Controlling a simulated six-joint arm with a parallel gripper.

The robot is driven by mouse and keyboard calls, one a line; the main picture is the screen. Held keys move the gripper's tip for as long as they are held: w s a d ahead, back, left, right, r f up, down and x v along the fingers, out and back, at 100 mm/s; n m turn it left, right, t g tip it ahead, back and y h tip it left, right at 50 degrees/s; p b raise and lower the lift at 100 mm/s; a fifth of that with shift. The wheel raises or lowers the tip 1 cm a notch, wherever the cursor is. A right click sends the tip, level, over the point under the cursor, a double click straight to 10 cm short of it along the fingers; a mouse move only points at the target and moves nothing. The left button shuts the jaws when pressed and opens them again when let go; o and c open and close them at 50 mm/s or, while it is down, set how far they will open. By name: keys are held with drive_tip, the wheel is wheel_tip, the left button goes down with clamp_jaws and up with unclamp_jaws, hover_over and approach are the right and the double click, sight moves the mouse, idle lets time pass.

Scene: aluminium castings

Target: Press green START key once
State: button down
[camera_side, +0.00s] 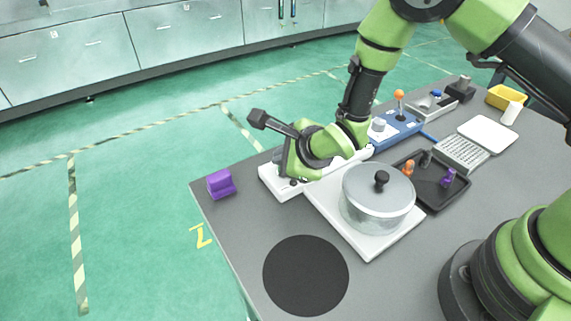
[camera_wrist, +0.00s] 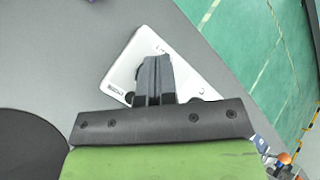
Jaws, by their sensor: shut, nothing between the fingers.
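A long white control box (camera_side: 273,187) lies near the far edge of the grey table, and it also shows in the wrist view (camera_wrist: 118,78). My gripper (camera_side: 290,181) points down over the near-left end of this box. In the wrist view my gripper (camera_wrist: 154,60) is shut and empty, its dark fingers together over the white panel. A dark round part of the panel shows just left of the fingers. I cannot make out a green START key in either view; the fingers and gripper body cover part of the panel. Whether the fingertips touch the panel cannot be told.
A lidded glass pot (camera_side: 372,208) on a white plate (camera_side: 372,246) stands close beside the box. A purple block (camera_side: 220,184) lies left of it. A black tray (camera_side: 437,193) and blue box (camera_side: 408,127) sit farther right. A black disc (camera_side: 305,275) lies flat in front.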

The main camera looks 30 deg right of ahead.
drive_tip(key=shift+r, duration=0.9)
drive_tip(key=shift+r, duration=2.5)
